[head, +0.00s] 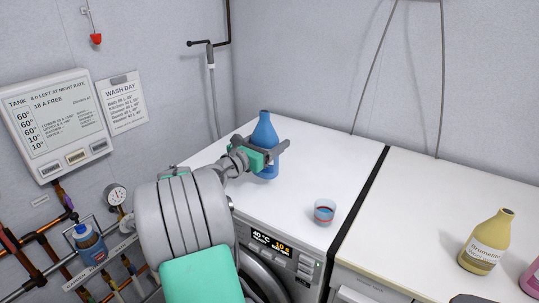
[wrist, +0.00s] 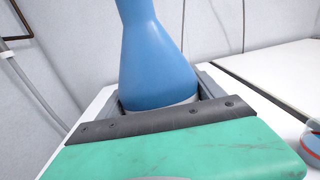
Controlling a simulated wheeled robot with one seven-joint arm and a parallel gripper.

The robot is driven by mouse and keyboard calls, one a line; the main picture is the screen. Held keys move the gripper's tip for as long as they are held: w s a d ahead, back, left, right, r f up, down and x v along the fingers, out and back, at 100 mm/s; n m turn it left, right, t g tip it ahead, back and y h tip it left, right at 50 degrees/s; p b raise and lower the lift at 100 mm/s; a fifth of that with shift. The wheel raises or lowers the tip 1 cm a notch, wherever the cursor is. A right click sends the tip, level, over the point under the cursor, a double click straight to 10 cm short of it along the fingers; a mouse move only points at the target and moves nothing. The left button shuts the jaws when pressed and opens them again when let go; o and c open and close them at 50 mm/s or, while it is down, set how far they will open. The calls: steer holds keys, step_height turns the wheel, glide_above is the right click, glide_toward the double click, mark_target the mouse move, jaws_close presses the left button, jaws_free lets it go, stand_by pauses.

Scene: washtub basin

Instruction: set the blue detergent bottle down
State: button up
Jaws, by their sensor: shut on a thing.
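The blue detergent bottle (head: 264,133) is upright over the white top of the washing machine, towards its back left. My gripper (head: 272,157) is shut on the bottle around its body. The bottle's base shows just below the fingers; I cannot tell whether it touches the white top (head: 213,152). In the wrist view the blue bottle (wrist: 155,60) rises from between the two fingers (wrist: 160,104), tilted slightly in the picture. Its lower part is hidden there by my gripper's green and dark body.
A small clear cup (head: 324,211) with blue and red marks stands near the machine's front right corner. A yellow bottle (head: 487,243) and a partly seen pink bottle (head: 532,279) stand on the right-hand counter (head: 430,200). A dark gap (head: 362,200) separates the two tops.

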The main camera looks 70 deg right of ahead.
steer(key=shift+w+d+f, duration=0.25)
steer(key=shift+d+f, duration=0.2)
steer(key=shift+f, duration=0.05)
steer(key=shift+w+d+f+b, duration=0.15)
steer(key=shift+f+b, duration=0.15)
steer(key=shift+f, duration=1.3)
steer(key=shift+f, duration=0.15)
steer(key=o, duration=2.1)
steer(key=shift+f, duration=0.15)
steer(key=v, duration=1.2)
